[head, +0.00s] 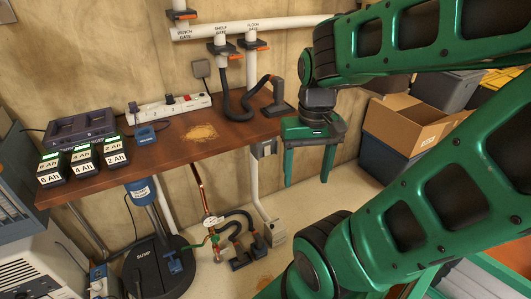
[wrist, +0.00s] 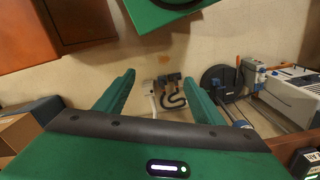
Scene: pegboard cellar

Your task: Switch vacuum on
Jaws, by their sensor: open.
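No thing in view is plainly labelled as a vacuum. White ducting (head: 262,26) with gates marked bench, shelf and floor runs along the wall, and a black hose (head: 234,104) drops from it to the bench. A white power strip (head: 172,106) with plugs and a red switch lies on the bench; the switch's state is too small to tell. My gripper (head: 309,178) is open and empty, in the air off the bench's right end, fingers down. In the wrist view its spread fingers (wrist: 158,90) have only floor and floor hoses (wrist: 172,96) beyond them.
The wooden bench (head: 240,128) holds labelled batteries (head: 84,157), a charger (head: 80,127) and a dust pile (head: 200,132). Below are a black sump cover (head: 150,268) and copper pipe (head: 198,190). A grey-white machine (head: 30,268) stands left; a cardboard box (head: 402,122) stands right.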

